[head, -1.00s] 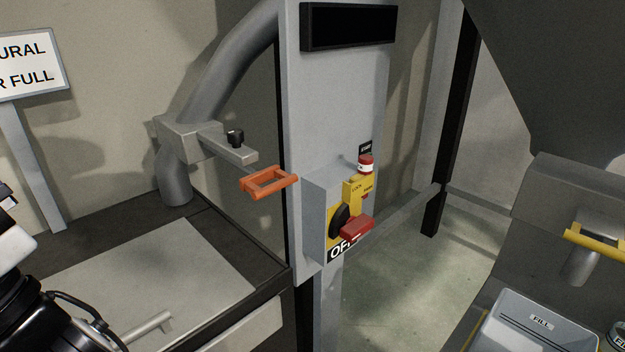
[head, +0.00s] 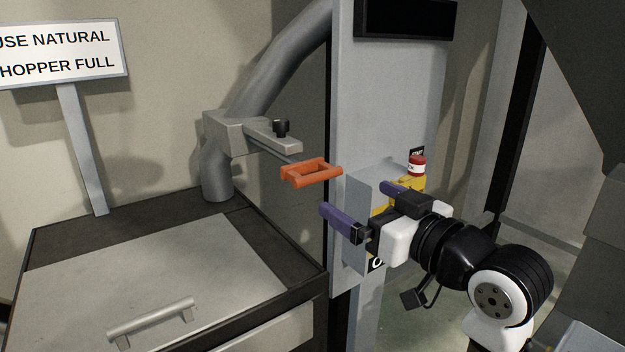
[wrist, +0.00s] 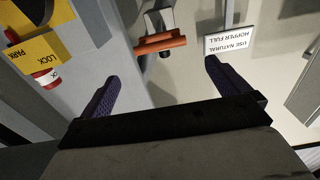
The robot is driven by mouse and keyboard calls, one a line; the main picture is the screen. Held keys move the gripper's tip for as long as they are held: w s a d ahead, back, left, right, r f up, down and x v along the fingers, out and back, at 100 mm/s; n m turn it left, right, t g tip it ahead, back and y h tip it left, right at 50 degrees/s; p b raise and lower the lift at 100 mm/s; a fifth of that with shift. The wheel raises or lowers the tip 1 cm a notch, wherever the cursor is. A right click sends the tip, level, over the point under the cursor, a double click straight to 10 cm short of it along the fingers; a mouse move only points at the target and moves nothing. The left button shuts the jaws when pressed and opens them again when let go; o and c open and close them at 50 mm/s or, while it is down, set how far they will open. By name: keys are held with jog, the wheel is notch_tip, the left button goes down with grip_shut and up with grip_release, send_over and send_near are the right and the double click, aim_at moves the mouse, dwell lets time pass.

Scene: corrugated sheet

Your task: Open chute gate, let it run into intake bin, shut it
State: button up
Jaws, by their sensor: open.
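An orange loop handle (head: 311,173) sits on a thin rod running out from a grey gate block (head: 226,132) on the chute pipe (head: 284,60). Whether the gate is open cannot be told. The pipe goes down into a dark-topped bin (head: 50,243) with a light lid (head: 165,265), which is shut. My gripper (head: 353,197) is open and empty, right of and below the handle in the head view, apart from it. In the wrist view, the orange handle (wrist: 160,43) lies ahead, between and beyond the purple fingertips (wrist: 160,75).
A grey post (head: 385,90) carries a switch box behind my gripper, with a red-and-white piece (head: 417,165) and a yellow tag that reads LOCK PARK (wrist: 38,50). A sign reads USE NATURAL HOPPER FULL (head: 62,52).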

aim_at(321, 177)
jog(key=p+x, duration=0.2)
jog(key=x, duration=1.1)
jog(key=shift+w+a, duration=0.25)
jog(key=shift+w, duration=0.05)
jog(key=c, duration=1.1)
jog(key=v, duration=0.8)
jog(key=shift+w, duration=0.1)
jog(key=shift+c, duration=0.3)
jog(key=o, duration=1.2)
jog(key=shift+c, duration=0.2)
